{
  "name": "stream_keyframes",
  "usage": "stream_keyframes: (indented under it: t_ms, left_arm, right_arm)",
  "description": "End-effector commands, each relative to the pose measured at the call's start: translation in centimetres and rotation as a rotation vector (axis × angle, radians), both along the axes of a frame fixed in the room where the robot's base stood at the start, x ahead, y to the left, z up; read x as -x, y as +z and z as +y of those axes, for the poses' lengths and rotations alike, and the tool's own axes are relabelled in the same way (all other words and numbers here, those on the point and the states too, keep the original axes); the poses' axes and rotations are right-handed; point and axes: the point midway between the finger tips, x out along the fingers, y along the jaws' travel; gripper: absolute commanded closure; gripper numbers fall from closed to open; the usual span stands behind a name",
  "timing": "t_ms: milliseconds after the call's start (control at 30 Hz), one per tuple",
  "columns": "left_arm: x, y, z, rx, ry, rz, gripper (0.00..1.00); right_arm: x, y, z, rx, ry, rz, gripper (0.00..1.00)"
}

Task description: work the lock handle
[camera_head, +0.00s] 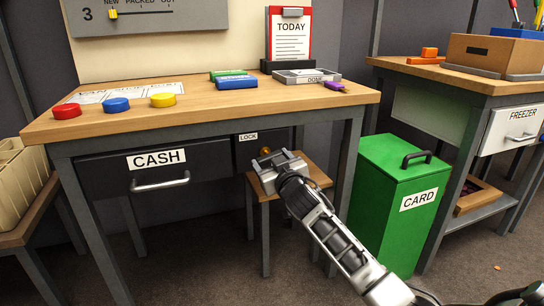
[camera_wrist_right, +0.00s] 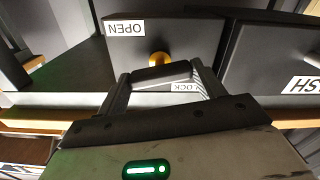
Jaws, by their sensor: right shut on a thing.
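The lock unit is on the front of the table, right of the cash drawer (camera_head: 160,165), under a LOCK label (camera_head: 248,137). Its orange-yellow knob (camera_head: 265,151) shows just above my right gripper (camera_head: 278,158). In the right wrist view, which looks upside down, the knob (camera_wrist_right: 158,58) sits past the fingertips, between the OPEN label (camera_wrist_right: 125,28) and the partly covered LOCK label (camera_wrist_right: 186,87). A dark handle bar (camera_wrist_right: 162,74) spans between the two fingers, and my right gripper is shut on it. My left gripper is not in view.
A small wooden stool (camera_head: 318,175) stands under the table behind my right arm. A green CARD bin (camera_head: 385,200) stands right of the table. Coloured discs (camera_head: 116,105) and boxes (camera_head: 237,83) lie on the tabletop.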

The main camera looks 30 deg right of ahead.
Motion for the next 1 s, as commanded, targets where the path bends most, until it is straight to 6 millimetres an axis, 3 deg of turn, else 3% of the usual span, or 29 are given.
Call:
stream_keyframes:
  t_ms: [400, 1000]
  left_arm:
    - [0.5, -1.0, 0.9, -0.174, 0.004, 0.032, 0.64]
    - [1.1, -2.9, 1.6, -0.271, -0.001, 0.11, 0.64]
  right_arm:
    - [0.0, 0.1, 0.0, 0.382, 0.001, 0.096, 0.55]
    - [0.0, 0.0, 0.0, 0.935, 0.002, 0.228, 0.55]
